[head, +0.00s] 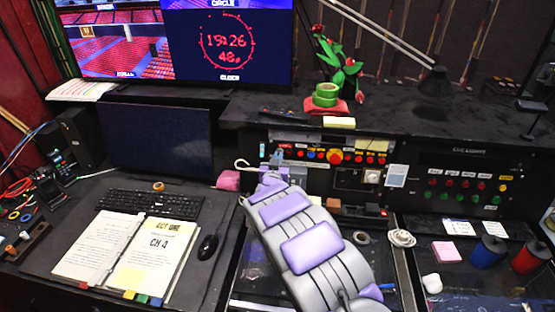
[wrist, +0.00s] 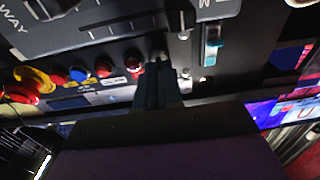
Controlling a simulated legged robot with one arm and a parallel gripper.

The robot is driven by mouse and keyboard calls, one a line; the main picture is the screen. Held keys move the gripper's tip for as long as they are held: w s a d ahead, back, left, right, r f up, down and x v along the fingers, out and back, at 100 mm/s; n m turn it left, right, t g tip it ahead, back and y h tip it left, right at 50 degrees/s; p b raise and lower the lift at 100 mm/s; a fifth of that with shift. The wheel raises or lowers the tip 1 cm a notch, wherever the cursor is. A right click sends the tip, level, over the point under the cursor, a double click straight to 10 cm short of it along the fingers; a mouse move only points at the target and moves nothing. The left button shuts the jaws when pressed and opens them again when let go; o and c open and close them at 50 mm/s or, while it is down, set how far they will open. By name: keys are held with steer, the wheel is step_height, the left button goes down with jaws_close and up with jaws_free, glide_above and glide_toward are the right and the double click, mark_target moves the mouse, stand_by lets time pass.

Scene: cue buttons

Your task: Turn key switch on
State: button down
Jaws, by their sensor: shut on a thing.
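My gripper (head: 276,158) reaches the left end of the button panel (head: 300,140) in the head view. In the wrist view its two dark fingers (wrist: 158,66) are close together against the panel, in line with a row of coloured buttons. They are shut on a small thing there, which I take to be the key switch. The fingers hide nearly all of it, so its turn angle cannot be told. A red button (wrist: 134,62) sits just left of the fingertips in the wrist view.
A yellow-ringed red button (head: 335,156) is on the panel to the right. A blue-lit switch (wrist: 211,40) shows beside the fingers in the wrist view. A second button panel (head: 465,185) is further right. An open binder (head: 125,255), keyboard (head: 150,204) and mouse (head: 208,246) lie on the left desk.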

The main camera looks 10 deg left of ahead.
stand_by(0.4)
steer(key=shift+a+m, duration=0.1)
steer(key=shift+m, duration=0.2)
steer(key=m, duration=0.3)
steer(key=shift+h+b, duration=0.3)
steer(key=shift+b, duration=0.05)
steer(key=m+h+b, duration=0.1)
steer(key=m, duration=0.4)
steer(key=shift+a+f+g+b, duration=0.1)
steer(key=shift+f+g+b, duration=0.05)
steer(key=shift+g+b, duration=0.2)
steer(key=m+b, duration=0.1)
steer(key=m, duration=0.2)
steer(key=m+b, duration=0.2)
steer(key=m, duration=0.1)
steer(key=shift+g+h, duration=0.25)
steer(key=shift+h, duration=0.15)
steer(key=shift+m+g+b, duration=0.4)
steer(key=shift+m+b, duration=0.8)
steer(key=shift+m, duration=1.1)
steer(key=shift+f, duration=0.1)
steer(key=c, duration=1.3)
jaws_free()
steer(key=shift+r, duration=0.2)
